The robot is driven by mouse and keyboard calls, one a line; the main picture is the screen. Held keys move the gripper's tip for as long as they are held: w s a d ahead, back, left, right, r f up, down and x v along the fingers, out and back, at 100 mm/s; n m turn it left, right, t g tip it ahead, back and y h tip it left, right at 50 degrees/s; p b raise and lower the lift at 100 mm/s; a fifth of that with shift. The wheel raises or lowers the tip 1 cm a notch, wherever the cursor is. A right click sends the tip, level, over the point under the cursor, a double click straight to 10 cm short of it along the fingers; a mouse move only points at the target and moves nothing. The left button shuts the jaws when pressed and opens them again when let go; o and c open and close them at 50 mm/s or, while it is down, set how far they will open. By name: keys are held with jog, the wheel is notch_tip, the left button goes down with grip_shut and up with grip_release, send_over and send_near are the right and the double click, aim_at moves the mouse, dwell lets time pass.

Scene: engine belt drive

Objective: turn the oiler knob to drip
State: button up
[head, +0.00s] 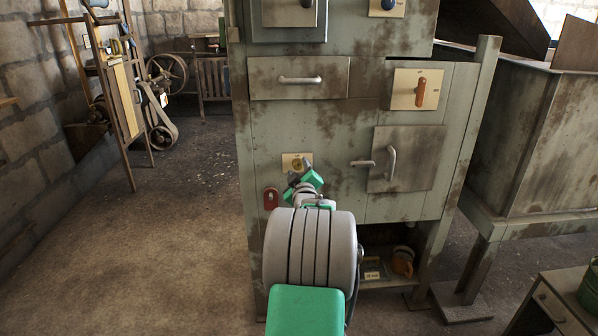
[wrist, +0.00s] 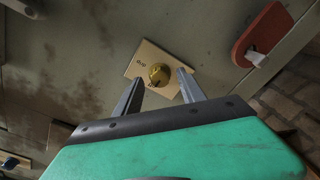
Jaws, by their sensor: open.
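The oiler knob (wrist: 158,76) is a small round yellow knob on a cream plate (wrist: 146,57) in the wrist view. The plate bears dark lettering, too small to read surely. In the head view the knob (head: 297,164) sits on the cabinet front, just above my gripper (head: 307,176). My gripper also shows in the wrist view (wrist: 158,85), open, with one grey finger on each side of the knob. I cannot tell whether the fingers touch it. The knob's pointer setting is not clear.
A red plate with a switch (head: 271,198) is on the cabinet front, left of my gripper. A drawer with a handle (head: 300,80), an orange lever on a cream plate (head: 420,92) and a hinged door with a handle (head: 408,160) are higher or to the right.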

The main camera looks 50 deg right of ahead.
jog(key=shift+c, duration=0.2)
grip_shut()
jog(key=shift+m, duration=0.3)
jog(key=m+b, duration=0.2)
jog(key=shift+f+m, duration=0.15)
jog(key=shift+m, duration=0.15)
jog(key=m+b, duration=0.2)
jog(key=m, duration=0.3)
jog(key=shift+b, duration=0.4)
jog(key=m+b, duration=0.1)
jog(key=m, duration=0.4)
jog(key=shift+w+a+h, duration=0.1)
jog(key=shift+h, duration=0.2)
jog(key=shift+m+g+b, duration=0.3)
jog(key=shift+m+b, duration=0.15)
jog(key=shift+m, duration=2.25)
